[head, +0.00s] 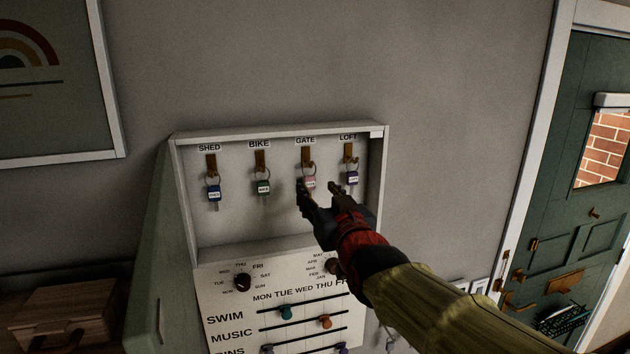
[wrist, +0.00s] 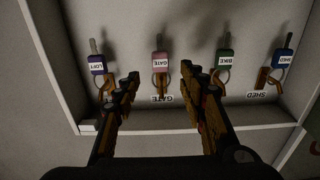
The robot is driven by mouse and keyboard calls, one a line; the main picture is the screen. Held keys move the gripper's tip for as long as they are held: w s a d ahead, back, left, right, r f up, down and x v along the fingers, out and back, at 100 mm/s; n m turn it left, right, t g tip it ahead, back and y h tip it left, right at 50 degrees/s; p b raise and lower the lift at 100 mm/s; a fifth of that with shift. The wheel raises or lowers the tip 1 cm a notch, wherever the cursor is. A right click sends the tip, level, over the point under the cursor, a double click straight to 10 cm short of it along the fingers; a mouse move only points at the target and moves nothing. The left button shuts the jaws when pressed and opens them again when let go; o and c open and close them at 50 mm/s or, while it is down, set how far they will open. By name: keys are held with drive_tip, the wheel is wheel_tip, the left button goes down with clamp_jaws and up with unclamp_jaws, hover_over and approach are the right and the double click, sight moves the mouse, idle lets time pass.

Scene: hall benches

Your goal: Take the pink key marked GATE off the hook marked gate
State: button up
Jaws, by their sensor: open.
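The pink key marked GATE (head: 309,182) hangs by its ring from the brass hook marked GATE (head: 307,156), third from the left in the wall cabinet. In the wrist view, which is upside down, the pink key (wrist: 160,62) shows between my two fingertips, with its label readable. Its hook (wrist: 159,84) also lies between the fingers there. My gripper (head: 317,185) is open, with one finger on each side of the key in the picture. I see no contact, and the remaining depth to the key is hard to tell.
The blue SHED key (head: 213,191) and green BIKE key (head: 263,186) hang to the left, the purple LOFT key (head: 352,177) close to the right. The cabinet rim (head: 280,131) surrounds them. A board with dials and sliders (head: 235,310) is below; a green door (head: 560,200) stands right.

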sight(310, 181)
drive_tip(key=shift+x, duration=1)
drive_tip(key=p+x, duration=0.2)
drive_tip(key=x, duration=0.3)
drive_tip(key=shift+w+a+f+p, duration=0.1)
drive_tip(key=shift+w+a+p, duration=0.05)
drive_tip(key=shift+p, duration=0.25)
drive_tip(key=c, duration=1)
drive_tip(key=shift+o, duration=0.2)
